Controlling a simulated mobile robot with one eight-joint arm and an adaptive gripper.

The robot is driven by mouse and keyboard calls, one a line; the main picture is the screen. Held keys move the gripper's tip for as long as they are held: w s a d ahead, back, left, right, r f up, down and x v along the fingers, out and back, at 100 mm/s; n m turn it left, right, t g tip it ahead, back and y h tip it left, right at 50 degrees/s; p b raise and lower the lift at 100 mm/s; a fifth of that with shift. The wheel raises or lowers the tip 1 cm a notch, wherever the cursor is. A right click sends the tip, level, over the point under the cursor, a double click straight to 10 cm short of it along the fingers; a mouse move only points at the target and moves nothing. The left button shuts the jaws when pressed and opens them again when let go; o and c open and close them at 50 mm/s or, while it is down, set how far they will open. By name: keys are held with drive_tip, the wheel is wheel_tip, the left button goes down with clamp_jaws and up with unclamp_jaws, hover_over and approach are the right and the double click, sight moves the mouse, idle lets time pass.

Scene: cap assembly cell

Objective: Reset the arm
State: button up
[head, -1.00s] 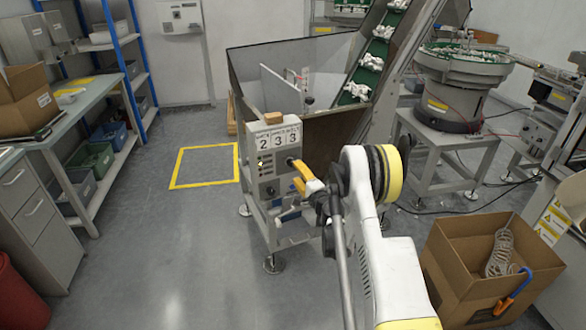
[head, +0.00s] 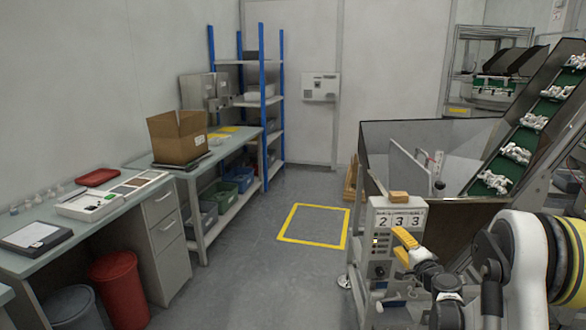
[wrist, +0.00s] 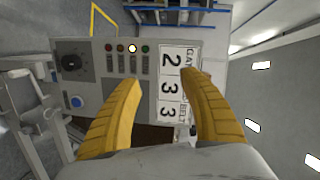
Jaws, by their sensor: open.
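My arm reaches in from the lower right of the head view, and my gripper (head: 404,247) is in front of the control box (head: 397,222). Its yellow fingers show large in the wrist view (wrist: 165,100), spread apart with nothing between them. The control box also fills the middle of the wrist view (wrist: 104,80), with a black knob (wrist: 72,63), a blue button (wrist: 77,102) and a row of small lamps. One lamp glows white. I cannot tell exactly how far the fingertips are from the panel.
A wooden block (head: 399,196) lies on top of the control box. The hopper (head: 450,165) and conveyor (head: 530,130) stand behind it on the right. A yellow floor square (head: 314,227) is empty. Benches, a cardboard box (head: 177,137) and a red bin (head: 118,290) line the left.

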drive_tip(key=s+a+r+n+g+y, duration=0.2)
drive_tip(key=s+a+r+n+g, duration=0.45)
drive_tip(key=s+a+r, duration=0.75)
drive_tip(key=s+a+f+n+g+h, duration=0.1)
drive_tip(key=s+f+n, duration=0.1)
drive_tip(key=s, duration=0.7)
drive_tip(key=s+a+f+n+g+h, duration=0.1)
drive_tip(key=s+f+n, duration=0.1)
drive_tip(key=s, duration=0.8)
drive_tip(key=s+a+f+n+g+h, duration=0.1)
drive_tip(key=s+n, duration=0.2)
drive_tip(key=s, duration=0.7)
drive_tip(key=shift+f+n+h, duration=0.35)
drive_tip(key=shift+f+h, duration=0.05)
